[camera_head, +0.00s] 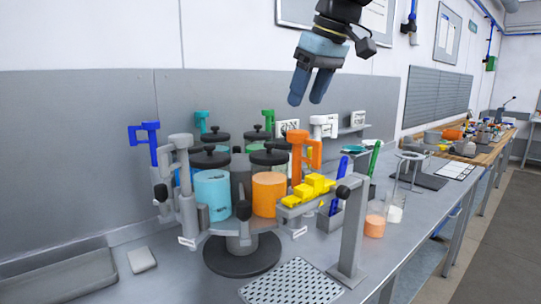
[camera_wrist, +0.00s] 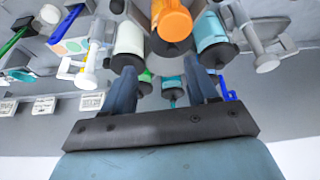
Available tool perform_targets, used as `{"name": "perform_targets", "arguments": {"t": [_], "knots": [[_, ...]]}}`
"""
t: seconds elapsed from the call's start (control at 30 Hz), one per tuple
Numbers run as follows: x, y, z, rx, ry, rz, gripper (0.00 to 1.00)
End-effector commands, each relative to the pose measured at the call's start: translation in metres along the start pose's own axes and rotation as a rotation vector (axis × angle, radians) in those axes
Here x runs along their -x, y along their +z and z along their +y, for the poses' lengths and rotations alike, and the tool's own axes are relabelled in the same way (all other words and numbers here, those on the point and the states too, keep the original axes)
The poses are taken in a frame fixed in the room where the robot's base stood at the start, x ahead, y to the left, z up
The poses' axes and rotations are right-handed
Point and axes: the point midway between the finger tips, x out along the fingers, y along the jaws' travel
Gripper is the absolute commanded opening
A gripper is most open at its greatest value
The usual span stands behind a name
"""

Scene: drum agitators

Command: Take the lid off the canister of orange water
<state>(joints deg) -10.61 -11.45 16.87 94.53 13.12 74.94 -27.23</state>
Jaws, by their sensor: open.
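The canister of orange water (camera_head: 268,195) stands upright on the drum agitator, right of a light-blue canister (camera_head: 212,194) in the head view. Its black lid (camera_head: 269,155), with a knob on top, sits on it. An orange clamp (camera_head: 304,155) stands just right of it. My gripper (camera_head: 308,98) is open and empty, high above and to the right of the lid, fingers pointing down. In the wrist view its fingers (camera_wrist: 160,75) are spread apart with nothing between them.
Other lidded canisters and blue (camera_head: 146,143), grey and green clamps crowd around the agitator. Yellow blocks (camera_head: 308,190) lie at its right. A grey post (camera_head: 349,230) stands in front, near a perforated plate (camera_head: 291,282). The air around my gripper is clear.

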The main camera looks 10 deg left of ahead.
Motion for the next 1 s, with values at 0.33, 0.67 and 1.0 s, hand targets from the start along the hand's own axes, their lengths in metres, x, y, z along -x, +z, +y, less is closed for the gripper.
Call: {"name": "perform_targets", "arguments": {"t": [0.33, 0.67, 1.0], "knots": [[-0.007, -0.036, -0.017, 0.107, -0.066, 0.008, 0.59], [-0.062, -0.036, -0.019, 0.104, -0.065, 0.008, 0.59], [-0.086, -0.036, -0.019, 0.103, -0.063, 0.01, 0.59]]}}
